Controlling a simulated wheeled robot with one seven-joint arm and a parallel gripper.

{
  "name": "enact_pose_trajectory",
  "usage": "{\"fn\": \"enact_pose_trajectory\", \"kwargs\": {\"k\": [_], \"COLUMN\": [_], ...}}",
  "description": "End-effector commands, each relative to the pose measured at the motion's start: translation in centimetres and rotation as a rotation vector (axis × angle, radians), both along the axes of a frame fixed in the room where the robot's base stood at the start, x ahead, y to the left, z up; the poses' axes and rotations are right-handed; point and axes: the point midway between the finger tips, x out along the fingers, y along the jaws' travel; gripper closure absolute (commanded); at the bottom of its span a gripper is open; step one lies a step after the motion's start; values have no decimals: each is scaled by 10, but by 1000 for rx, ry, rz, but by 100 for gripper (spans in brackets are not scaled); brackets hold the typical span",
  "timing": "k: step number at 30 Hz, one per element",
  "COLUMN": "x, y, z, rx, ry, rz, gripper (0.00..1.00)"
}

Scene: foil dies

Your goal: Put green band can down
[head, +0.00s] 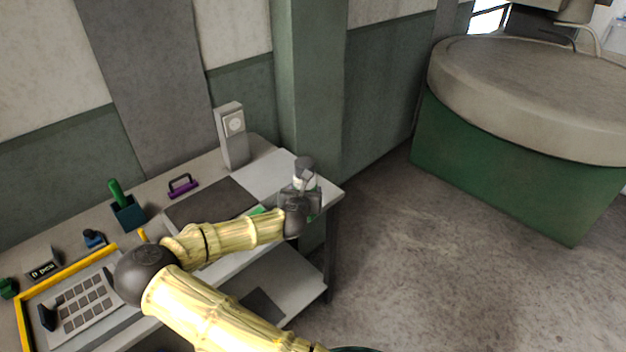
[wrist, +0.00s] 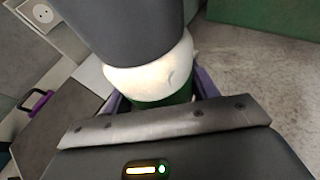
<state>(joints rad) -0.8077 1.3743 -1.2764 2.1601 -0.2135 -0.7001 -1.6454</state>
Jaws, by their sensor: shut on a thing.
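The green band can (head: 304,181) has a dark grey top, a white middle and a green band. In the head view it stands about upright at the right end of the workbench (head: 262,172). My gripper (head: 301,199) is shut on it. In the wrist view the can (wrist: 150,78) fills the upper middle, with purple finger parts on both sides of its green band. Its lower end is hidden by my gripper, so I cannot tell whether it touches the bench.
A dark mat (head: 212,203) lies left of the can, with a purple handle (head: 183,186) behind it. A teal holder (head: 128,213) and a yellow-framed tray (head: 70,273) are further left. The bench's right edge is close.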

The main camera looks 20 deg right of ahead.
Motion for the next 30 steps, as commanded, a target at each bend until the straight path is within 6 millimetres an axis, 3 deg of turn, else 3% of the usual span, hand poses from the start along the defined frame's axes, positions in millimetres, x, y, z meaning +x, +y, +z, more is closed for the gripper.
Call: {"fn": "enact_pose_trajectory", "kwargs": {"k": [13,21,25,30], "x": [-19,-61,-78,-83], "y": [59,105,118,123], "z": [-66,-119,-130,-133], "rx": [-1,-8,-9,-9], "ry": [1,-1,-5,-9], "rz": [221,462,544,574], "gripper": [79,79,79,79]}}
